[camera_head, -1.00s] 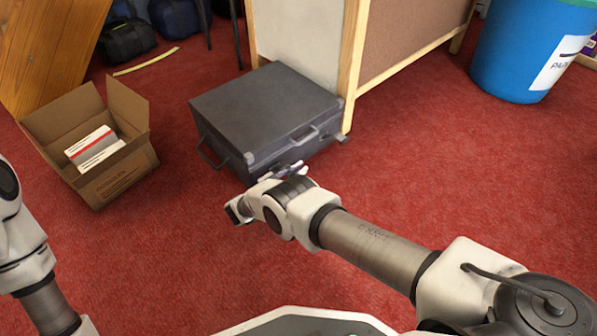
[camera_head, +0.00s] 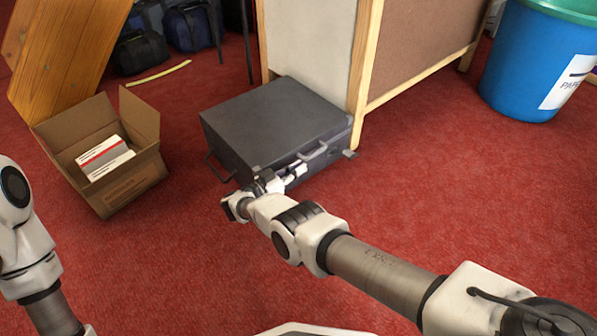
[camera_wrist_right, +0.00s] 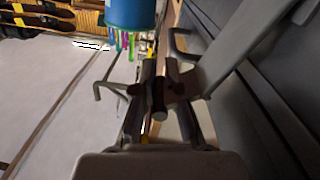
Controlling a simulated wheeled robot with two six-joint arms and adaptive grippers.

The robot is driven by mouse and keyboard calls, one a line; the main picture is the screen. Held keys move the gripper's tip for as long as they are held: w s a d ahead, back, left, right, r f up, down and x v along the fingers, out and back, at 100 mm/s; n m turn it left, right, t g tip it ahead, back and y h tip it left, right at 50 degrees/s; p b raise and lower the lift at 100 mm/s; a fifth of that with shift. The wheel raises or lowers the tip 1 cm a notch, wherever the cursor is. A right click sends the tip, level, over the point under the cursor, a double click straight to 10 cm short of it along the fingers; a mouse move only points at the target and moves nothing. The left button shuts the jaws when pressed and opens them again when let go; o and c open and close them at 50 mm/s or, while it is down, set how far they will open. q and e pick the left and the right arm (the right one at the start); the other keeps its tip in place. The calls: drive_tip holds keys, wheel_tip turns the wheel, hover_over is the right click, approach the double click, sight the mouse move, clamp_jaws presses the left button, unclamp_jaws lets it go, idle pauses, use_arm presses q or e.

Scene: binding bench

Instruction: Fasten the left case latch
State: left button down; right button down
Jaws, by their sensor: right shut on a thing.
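The dark grey case (camera_head: 275,122) lies flat on the red carpet with its lid down. Its carry handle (camera_head: 313,151) is on the front face, and the right latch (camera_head: 349,154) stands out near the front right corner. My right gripper (camera_head: 280,178) is at the left part of the front face, shut on the left latch, which it mostly hides in the head view. In the right wrist view, my fingers (camera_wrist_right: 158,92) close together on a small dark part beside the case wall (camera_wrist_right: 265,95). I cannot tell how the latch is seated. My left gripper is outside the picture.
A wood-framed panel unit (camera_head: 415,50) stands close behind and right of the case. An open cardboard box (camera_head: 125,190) with a white packet stands to the left. A blue bin (camera_head: 525,60) is at the far right.

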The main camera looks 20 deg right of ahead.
idle(0.3)
drive_tip(key=c, duration=1.5)
unclamp_jaws()
drive_tip(key=shift+w, duration=0.1)
drive_tip(key=shift+w+a+r, duration=0.1)
drive_tip(key=shift+r, duration=0.4)
wheel_tip(320, 180, up, 9)
drive_tip(key=shift+f, duration=0.1)
